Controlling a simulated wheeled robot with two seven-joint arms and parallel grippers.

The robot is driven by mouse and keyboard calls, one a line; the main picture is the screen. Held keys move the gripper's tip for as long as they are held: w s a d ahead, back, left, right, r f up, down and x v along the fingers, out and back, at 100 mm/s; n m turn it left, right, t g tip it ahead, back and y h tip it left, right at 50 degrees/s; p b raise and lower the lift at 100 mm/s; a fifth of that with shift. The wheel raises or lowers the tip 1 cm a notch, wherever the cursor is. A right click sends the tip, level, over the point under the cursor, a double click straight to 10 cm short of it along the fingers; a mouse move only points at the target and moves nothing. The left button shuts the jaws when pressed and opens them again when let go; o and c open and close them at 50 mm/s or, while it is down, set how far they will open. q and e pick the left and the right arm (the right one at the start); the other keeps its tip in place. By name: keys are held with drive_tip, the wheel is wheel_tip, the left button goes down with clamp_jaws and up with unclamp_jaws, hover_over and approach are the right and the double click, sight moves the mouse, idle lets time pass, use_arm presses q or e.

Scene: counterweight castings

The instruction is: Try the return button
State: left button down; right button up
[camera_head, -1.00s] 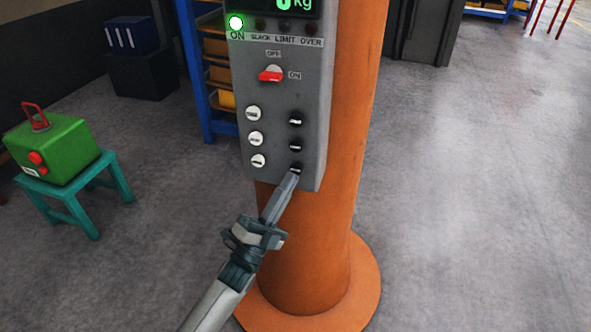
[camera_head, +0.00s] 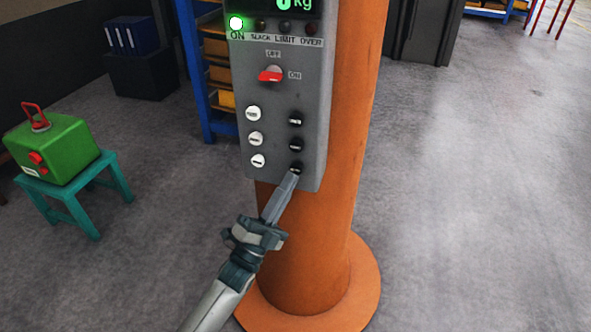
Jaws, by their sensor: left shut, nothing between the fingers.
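The grey control box (camera_head: 275,100) is fixed to an orange column. It carries a left row of white buttons, top (camera_head: 253,114), middle (camera_head: 256,139) and bottom (camera_head: 257,161), and a right row of black buttons, top (camera_head: 295,118), middle (camera_head: 296,144) and bottom (camera_head: 296,167). Their labels are too small to read, so I cannot tell which is the return button. My left gripper (camera_head: 293,178) is shut and empty, its fingertips at the lower edge of the bottom black button. Whether they touch it I cannot tell. My right gripper is out of view.
A red switch (camera_head: 271,74) points to ON, and a green lamp (camera_head: 236,23) is lit above it. The orange column (camera_head: 345,150) stands behind the box. A green box (camera_head: 52,150) sits on a teal stool (camera_head: 75,195) at left. The floor at right is clear.

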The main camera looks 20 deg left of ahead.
use_arm(q)
drive_tip(key=shift+w, duration=0.1)
idle(0.3)
drive_tip(key=shift+w, duration=0.3)
idle(0.5)
drive_tip(key=shift+w, duration=0.25)
drive_tip(key=shift+w+b, duration=0.2)
drive_tip(key=shift+b, duration=0.15)
idle(1.4)
